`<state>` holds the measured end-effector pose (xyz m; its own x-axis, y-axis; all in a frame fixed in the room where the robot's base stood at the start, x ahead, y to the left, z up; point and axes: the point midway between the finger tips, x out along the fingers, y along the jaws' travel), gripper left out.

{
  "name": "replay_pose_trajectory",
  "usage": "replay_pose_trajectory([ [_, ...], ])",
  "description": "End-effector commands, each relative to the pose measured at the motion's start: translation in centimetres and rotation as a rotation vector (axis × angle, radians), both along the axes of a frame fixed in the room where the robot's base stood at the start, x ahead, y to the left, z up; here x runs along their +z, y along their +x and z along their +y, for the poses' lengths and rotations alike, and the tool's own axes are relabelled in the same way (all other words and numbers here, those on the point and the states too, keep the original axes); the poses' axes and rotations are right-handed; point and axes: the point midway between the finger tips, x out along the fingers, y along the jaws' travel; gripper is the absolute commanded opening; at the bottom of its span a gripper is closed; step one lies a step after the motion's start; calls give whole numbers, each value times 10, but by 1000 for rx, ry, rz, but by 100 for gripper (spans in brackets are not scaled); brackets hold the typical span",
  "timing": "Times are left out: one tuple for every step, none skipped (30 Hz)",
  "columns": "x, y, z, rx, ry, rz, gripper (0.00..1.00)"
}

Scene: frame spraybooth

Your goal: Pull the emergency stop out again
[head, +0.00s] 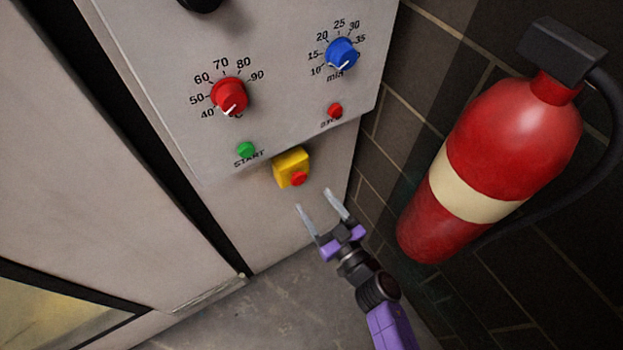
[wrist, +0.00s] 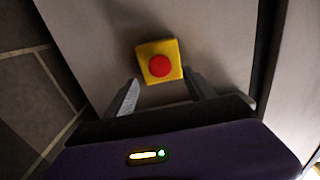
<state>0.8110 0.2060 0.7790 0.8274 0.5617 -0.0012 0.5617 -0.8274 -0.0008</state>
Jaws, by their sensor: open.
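The emergency stop is a red button (head: 299,179) on a yellow box (head: 286,166), mounted on the grey cabinet below the control panel. In the wrist view the red button (wrist: 160,66) sits at the middle of the yellow box (wrist: 145,73), just beyond the fingertips. My gripper (head: 318,199) is open and empty, to the lower right of the button in the head view and apart from it. In the wrist view my gripper (wrist: 163,86) has one finger on each side below the box. I cannot tell whether the button is pressed in.
The panel (head: 270,40) above carries a red dial (head: 228,95), a blue dial (head: 341,53), a green start button (head: 246,149) and a small red stop button (head: 335,110). A fire extinguisher (head: 500,130) hangs on the dark tiled wall at the right. Space around the box looks clear.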

Motion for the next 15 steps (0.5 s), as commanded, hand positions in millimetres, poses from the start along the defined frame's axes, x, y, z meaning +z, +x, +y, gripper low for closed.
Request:
replay_pose_trajectory([
  [0,5,3,0,2,-1,64],
  [0,9,5,0,2,-2,64],
  [0,13,8,0,2,-2,64],
  [0,17,11,0,2,-2,64],
  [1,21,14,0,2,-3,64],
  [0,26,17,0,2,-2,64],
  [0,30,20,0,1,-3,64],
  [0,34,23,-1,1,-3,64],
  [0,39,26,0,1,-3,64],
  [0,43,28,0,1,-3,64],
  [0,46,31,0,1,-3,64],
  [0,49,33,0,2,-2,64],
  [0,52,35,-1,2,-2,64],
  [0,54,36,-1,1,-2,64],
  [0,56,38,-1,1,-1,64],
])
